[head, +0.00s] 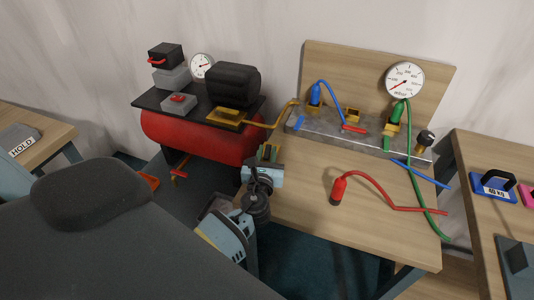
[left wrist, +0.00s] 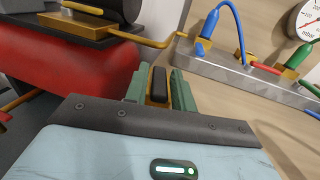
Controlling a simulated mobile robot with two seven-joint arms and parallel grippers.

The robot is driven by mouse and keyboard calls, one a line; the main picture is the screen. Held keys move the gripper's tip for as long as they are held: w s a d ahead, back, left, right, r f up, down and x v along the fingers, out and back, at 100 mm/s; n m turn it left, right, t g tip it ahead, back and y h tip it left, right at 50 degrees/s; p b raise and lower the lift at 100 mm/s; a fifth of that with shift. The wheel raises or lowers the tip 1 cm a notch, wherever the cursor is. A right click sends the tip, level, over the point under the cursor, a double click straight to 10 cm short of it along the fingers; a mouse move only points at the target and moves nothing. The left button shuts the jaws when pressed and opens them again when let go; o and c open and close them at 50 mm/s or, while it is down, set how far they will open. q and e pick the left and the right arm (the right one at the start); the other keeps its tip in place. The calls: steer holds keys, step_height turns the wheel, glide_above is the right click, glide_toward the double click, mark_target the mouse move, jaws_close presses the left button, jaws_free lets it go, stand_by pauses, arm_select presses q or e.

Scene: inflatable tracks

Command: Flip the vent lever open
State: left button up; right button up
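My left gripper (head: 269,152) is over the left edge of the wooden bench, pointing toward the back; it also shows in the left wrist view (left wrist: 158,88). Its green fingers flank a narrow dark piece with yellowish sides, and I cannot tell whether that is finger padding or something held. The grey manifold (head: 332,127) stands apart beyond it, at the back of the bench. It carries a blue lever (head: 299,122), a red lever (head: 354,128) and a green lever (head: 388,144). I cannot tell which is the vent lever. My right gripper is not in view.
A red compressor tank (head: 200,137) stands left, with a yellow pipe (head: 270,124) running to the manifold. A loose red hose (head: 375,186) lies on the bench. The green hose (head: 413,175) hangs at right. A gauge (head: 405,80) is on the backboard.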

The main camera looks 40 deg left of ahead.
arm_select(q)
jaws_close()
steer(key=shift+s+a+r+m+t+h, duration=0.1)
steer(key=shift+a+m+t+h, duration=0.15)
steer(key=shift+h, duration=0.2)
steer(key=shift+r+m+t+h, duration=0.1)
steer(key=shift+m+t+h, duration=0.05)
steer(key=shift+m+h, duration=0.25)
steer(key=shift+a+f+m+h+p, duration=0.1)
steer(key=shift+m+h+p, duration=0.15)
steer(key=shift+h+p, duration=0.15)
steer(key=shift+s+a+f+m+t+h, duration=0.1)
steer(key=shift+m+t+h, duration=0.35)
steer(key=shift+h, duration=0.4)
steer(key=shift+o, duration=1.8)
jaws_free()
